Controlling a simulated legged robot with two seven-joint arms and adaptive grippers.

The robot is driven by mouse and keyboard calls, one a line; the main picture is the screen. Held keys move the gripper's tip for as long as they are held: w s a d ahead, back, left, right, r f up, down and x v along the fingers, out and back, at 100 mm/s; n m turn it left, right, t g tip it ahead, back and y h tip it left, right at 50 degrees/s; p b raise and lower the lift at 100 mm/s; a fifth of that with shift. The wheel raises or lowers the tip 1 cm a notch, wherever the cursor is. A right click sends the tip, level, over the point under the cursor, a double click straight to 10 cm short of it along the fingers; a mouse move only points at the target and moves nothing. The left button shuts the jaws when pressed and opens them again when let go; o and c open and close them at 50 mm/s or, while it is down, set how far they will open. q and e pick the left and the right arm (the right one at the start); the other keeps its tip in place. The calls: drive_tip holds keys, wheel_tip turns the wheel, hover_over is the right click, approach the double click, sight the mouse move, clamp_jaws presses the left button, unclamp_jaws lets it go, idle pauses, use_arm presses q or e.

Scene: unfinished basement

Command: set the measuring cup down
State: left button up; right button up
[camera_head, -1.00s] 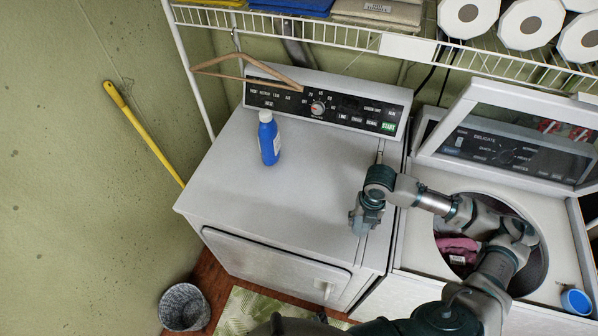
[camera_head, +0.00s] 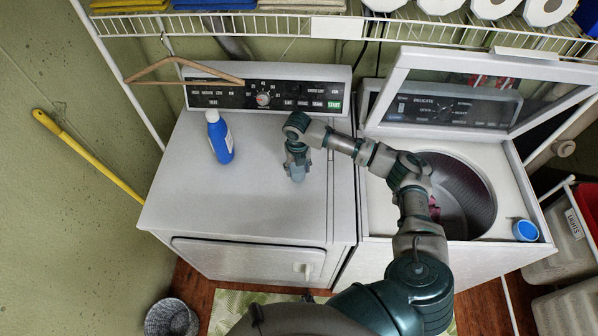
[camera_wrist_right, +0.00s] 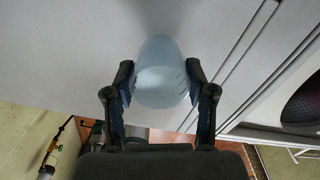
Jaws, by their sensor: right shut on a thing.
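The measuring cup (camera_wrist_right: 160,82) is a pale, translucent bluish cup in the right wrist view. My right gripper (camera_wrist_right: 157,92) is shut on it, with one dark finger on each side. In the head view the gripper (camera_head: 297,166) points down over the right half of the white dryer top (camera_head: 255,205), and a bit of the cup (camera_head: 298,176) shows below the fingers. I cannot tell whether the cup touches the dryer top. My left gripper is not in view.
A blue bottle (camera_head: 220,138) stands left of the gripper on the dryer. A wooden hanger (camera_head: 180,72) hangs behind. The open washer (camera_head: 380,210) at right bears a small blue cup (camera_head: 525,231). The dryer top's front left is clear.

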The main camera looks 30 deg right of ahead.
drive_tip(key=shift+s+a+f, duration=0.1)
drive_tip(key=shift+a+f, duration=0.05)
drive_tip(key=shift+f, duration=0.45)
drive_tip(key=shift+a+f, duration=0.15)
drive_tip(key=shift+f, duration=0.45)
drive_tip(key=shift+d+f, duration=0.1)
drive_tip(key=shift+f, duration=0.2)
drive_tip(key=shift+d, duration=0.25)
drive_tip(key=o, duration=0.9)
drive_tip(key=shift+d+f, duration=0.1)
drive_tip(key=shift+d, duration=0.1)
drive_tip(key=shift+c, duration=0.2)
drive_tip(key=o, duration=0.3)
drive_tip(key=shift+d, duration=0.1)
drive_tip(key=shift+o, duration=0.2)
drive_tip(key=shift+d, duration=0.1)
drive_tip(key=shift+a, duration=0.3)
drive_tip(key=r, duration=0.4)
drive_tip(key=shift+a, duration=0.25)
use_arm(q)
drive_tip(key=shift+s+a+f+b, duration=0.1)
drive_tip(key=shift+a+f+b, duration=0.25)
drive_tip(key=shift+b, duration=0.05)
use_arm(e)
wheel_tip(320, 180, up, 8)
drive_tip(key=shift+d, duration=0.3)
